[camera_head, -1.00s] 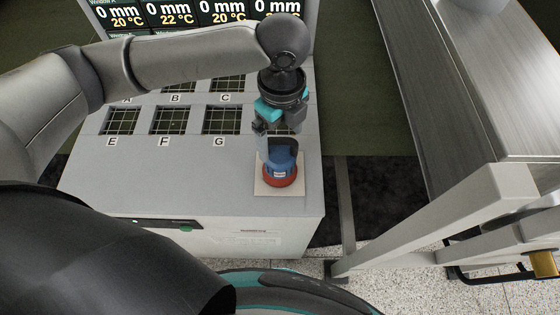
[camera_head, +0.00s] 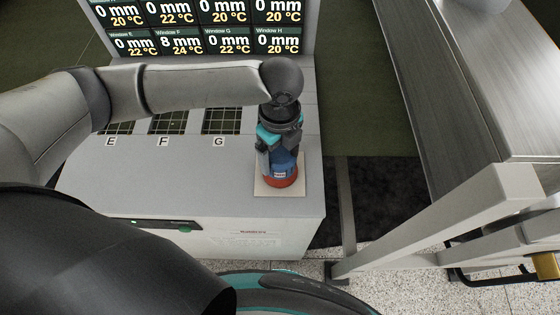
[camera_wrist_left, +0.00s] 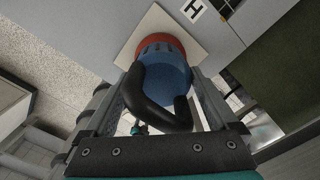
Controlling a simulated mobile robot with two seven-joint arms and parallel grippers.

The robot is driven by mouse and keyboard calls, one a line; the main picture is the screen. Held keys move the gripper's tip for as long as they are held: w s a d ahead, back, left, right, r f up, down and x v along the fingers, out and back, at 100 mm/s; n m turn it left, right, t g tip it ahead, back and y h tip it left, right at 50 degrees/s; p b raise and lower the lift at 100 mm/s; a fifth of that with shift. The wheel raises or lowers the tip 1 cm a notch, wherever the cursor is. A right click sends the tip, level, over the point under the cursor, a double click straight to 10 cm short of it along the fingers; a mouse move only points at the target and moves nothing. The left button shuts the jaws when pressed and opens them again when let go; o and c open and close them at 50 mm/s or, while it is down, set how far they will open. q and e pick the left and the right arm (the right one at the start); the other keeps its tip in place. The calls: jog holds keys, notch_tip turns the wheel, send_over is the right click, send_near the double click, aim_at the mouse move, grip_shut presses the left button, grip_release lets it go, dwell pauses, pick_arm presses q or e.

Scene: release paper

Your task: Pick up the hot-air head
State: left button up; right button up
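The hot-air head (camera_head: 283,172) is a blue cylinder with a red base and a dark handle. It stands upright on a square beige pad (camera_head: 264,188) at the front right of the grey bench. My left gripper (camera_head: 279,160) is right above it, with its fingers reaching down beside the blue body. In the left wrist view, the head (camera_wrist_left: 165,72) and its dark looped handle (camera_wrist_left: 158,98) lie between the two spread fingers. The fingers look apart from it, though contact is partly hidden. My right gripper is not in view.
The grey bench (camera_head: 190,168) has dark gridded windows (camera_head: 168,122) with letter labels behind the head. A display panel (camera_head: 205,28) stands at the back; Window F reads 8 mm. A metal table (camera_head: 470,90) stands to the right, across a gap. The bench top left of the pad is clear.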

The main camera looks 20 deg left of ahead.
pick_arm(q)
grip_shut()
jog(key=shift+w+r, duration=0.1)
jog(key=shift+r, duration=0.05)
dwell(0.6)
